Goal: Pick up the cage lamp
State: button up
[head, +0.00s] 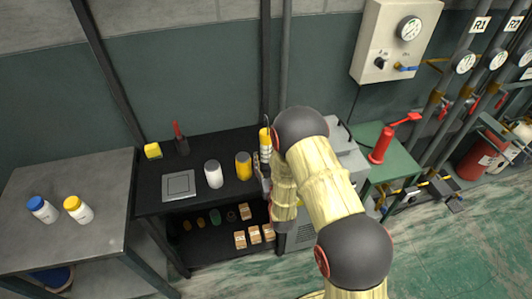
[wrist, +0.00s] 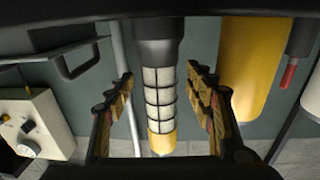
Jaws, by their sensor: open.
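The cage lamp (wrist: 160,95) has a dark handle, a pale tube inside a black cage and a yellow end. In the wrist view it lies between my two fingers, with a visible gap on each side. In the head view the lamp (head: 265,145) is upright at the right end of the black bench, partly hidden by my arm. My gripper (wrist: 160,75) is open around the lamp and holds nothing. In the head view my gripper (head: 262,182) is mostly hidden behind my arm.
A yellow canister (head: 243,166) and a white canister (head: 213,174) stand left of the lamp on the black bench (head: 150,201). A grey machine (head: 345,155) is close on the right. A red tool (head: 178,131) stands behind. A grey table (head: 95,170) holds two bottles.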

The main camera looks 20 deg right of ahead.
jog(key=shift+w+d+f, duration=0.1)
jog(key=shift+w, duration=0.9)
jog(key=c, duration=0.4)
grip_shut()
